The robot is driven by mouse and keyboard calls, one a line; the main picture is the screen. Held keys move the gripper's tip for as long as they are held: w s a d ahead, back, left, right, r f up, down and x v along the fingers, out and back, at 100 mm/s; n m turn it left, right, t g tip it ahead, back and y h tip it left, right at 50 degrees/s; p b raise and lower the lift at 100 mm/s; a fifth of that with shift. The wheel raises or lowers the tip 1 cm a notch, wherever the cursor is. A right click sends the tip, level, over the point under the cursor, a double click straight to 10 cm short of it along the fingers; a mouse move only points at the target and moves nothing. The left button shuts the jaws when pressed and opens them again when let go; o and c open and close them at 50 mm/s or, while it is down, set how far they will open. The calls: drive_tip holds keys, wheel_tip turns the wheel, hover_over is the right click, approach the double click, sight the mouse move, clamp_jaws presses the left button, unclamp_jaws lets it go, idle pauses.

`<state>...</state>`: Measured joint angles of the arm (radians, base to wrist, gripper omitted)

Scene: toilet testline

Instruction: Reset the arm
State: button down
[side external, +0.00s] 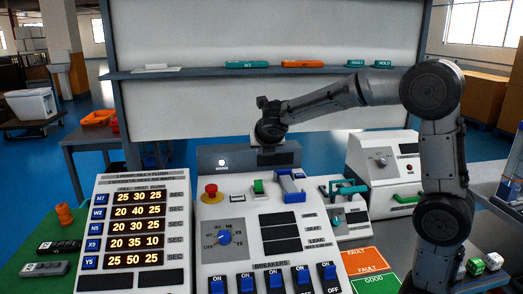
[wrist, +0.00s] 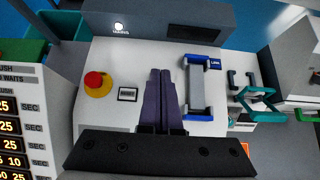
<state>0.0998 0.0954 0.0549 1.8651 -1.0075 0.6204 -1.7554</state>
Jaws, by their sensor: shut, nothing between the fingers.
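My arm reaches in from the right in the side external view, with my gripper (side external: 269,143) above the back of the white test console. In the wrist view the two dark fingers of my gripper (wrist: 160,74) lie side by side, shut, with nothing held. The fingers are too small to make out in the side view. Below the gripper are a red emergency button (side external: 211,192) on a yellow base, a green switch (side external: 258,187) and a blue-and-grey handle (side external: 289,187). In the wrist view the fingers seem to cover the green switch.
A timing panel (side external: 135,198) with lit numbers stands left of the console. Blue breaker switches (side external: 273,280) line its front. A white device (side external: 383,163) and a teal-handled clamp (side external: 345,188) stand to the right. A shelf (side external: 200,72) crosses behind my gripper.

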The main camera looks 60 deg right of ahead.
idle(0.4)
drive_tip(key=s+a+r+m+t+y, duration=0.1)
drive_tip(key=s+a+r+m, duration=0.25)
drive_tip(key=s, duration=0.35)
drive_tip(key=s+a+r+m+y, duration=0.15)
drive_tip(key=s+m, duration=0.25)
drive_tip(key=s, duration=0.4)
drive_tip(key=s+a+f+m+g+y, duration=0.1)
drive_tip(key=s+a+f+m+y, duration=0.1)
drive_tip(key=s+a+f+m, duration=0.3)
drive_tip(key=s+a+f+m+g+y, duration=0.1)
drive_tip(key=s+a+f+m, duration=0.4)
drive_tip(key=s+m, duration=0.5)
drive_tip(key=m+y, duration=0.1)
drive_tip(key=m, duration=0.3)
drive_tip(key=shift+s+a+f+g+y, duration=0.15)
drive_tip(key=shift+s+a+g+y, duration=0.05)
drive_tip(key=shift+a+g+y, duration=0.15)
drive_tip(key=shift+m, duration=0.25)
